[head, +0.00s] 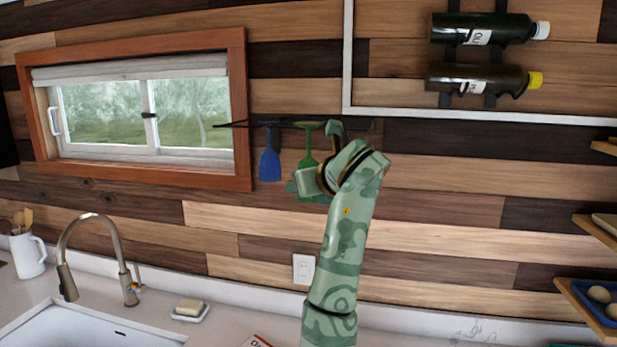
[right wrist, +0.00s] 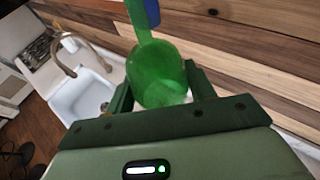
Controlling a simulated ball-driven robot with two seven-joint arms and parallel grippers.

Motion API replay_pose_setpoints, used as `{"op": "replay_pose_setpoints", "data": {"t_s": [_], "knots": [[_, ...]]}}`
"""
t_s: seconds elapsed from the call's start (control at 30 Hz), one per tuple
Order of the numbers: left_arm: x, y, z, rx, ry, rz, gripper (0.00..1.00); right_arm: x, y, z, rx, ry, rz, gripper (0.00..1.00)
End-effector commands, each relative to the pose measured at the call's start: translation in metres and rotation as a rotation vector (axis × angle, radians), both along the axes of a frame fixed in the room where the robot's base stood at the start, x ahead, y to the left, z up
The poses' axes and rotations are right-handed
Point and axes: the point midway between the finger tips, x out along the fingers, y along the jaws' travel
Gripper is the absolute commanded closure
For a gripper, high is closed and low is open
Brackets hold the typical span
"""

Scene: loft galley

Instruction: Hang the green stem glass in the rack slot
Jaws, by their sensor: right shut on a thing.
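The green stem glass hangs upside down in the head view (head: 308,161), its foot up at the height of the dark rack (head: 235,124) on the wall. I cannot tell whether its stem sits between the rails. My right gripper (head: 308,186) is shut on the glass's bowl. The right wrist view shows the green bowl (right wrist: 158,75) between the two fingers (right wrist: 160,85), with the stem running up out of the picture. A blue stem glass (head: 269,165) hangs upside down from the rack, just left of the green one. My left gripper is not in view.
A window (head: 145,112) is left of the rack. Two dark bottles (head: 465,28) are mounted on the wall at upper right. Below are the counter, a sink (head: 95,325), a curved faucet (head: 98,222) and a soap dish (head: 190,313).

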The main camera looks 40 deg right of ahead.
Motion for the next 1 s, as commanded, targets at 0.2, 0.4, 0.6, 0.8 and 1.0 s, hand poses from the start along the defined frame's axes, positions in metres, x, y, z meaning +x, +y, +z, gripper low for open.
{"op": "replay_pose_setpoints", "data": {"t_s": [0.2,0.4,0.6,0.8,1.0], "knots": [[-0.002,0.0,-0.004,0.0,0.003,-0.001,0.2,0.009,-0.012,-0.002,-0.001,0.0,-0.003,0.71],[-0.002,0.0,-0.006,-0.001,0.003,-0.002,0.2,0.019,-0.025,-0.001,-0.001,0.0,-0.003,0.71],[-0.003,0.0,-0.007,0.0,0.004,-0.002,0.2,0.03,-0.038,-0.001,-0.001,0.0,-0.003,0.71],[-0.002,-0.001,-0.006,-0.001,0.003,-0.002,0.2,0.04,-0.051,0.0,-0.002,0.0,-0.002,0.71],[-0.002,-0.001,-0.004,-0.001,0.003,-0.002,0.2,0.051,-0.064,0.0,-0.001,0.0,-0.003,0.71]]}}
